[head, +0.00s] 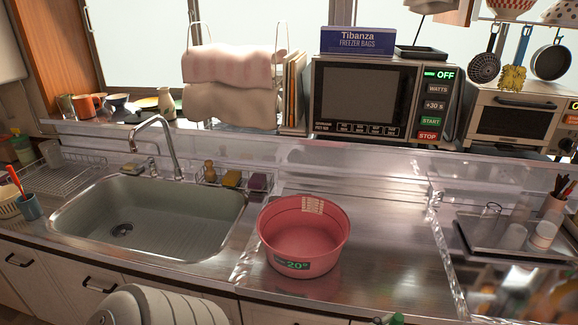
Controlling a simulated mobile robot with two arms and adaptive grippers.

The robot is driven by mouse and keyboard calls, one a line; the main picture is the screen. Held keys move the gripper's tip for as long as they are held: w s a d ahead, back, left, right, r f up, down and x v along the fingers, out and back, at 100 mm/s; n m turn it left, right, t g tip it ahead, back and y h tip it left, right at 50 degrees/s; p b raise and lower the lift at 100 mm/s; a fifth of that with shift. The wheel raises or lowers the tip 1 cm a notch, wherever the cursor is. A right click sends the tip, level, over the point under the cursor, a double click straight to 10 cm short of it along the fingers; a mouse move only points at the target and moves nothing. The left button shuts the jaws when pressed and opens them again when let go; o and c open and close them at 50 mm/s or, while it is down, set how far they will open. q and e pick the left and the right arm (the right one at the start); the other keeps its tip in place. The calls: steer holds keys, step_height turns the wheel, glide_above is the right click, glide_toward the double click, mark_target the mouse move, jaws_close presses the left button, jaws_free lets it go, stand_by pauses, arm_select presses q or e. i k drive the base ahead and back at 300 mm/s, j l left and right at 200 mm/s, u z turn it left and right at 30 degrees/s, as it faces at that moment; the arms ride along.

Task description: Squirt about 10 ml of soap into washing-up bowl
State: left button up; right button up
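The pink washing-up bowl (304,250) stands upright on the steel counter, right of the sink, in the head view. Its front shows a green "20°" reading, and a pale label is on its inner back wall. I see no soap in it. A small amber bottle (210,172), possibly the soap, stands in a wire caddy (203,184) behind the sink. Neither of my grippers can be made out.
The sink (150,218) with its tall tap (165,140) is left of the bowl. A yellow sponge (231,179) and a purple one (257,182) sit in the caddy. A tray with cups (510,240) is at right. The counter right of the bowl is clear.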

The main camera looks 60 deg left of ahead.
mark_target(302, 237)
steer(key=u, duration=1.5)
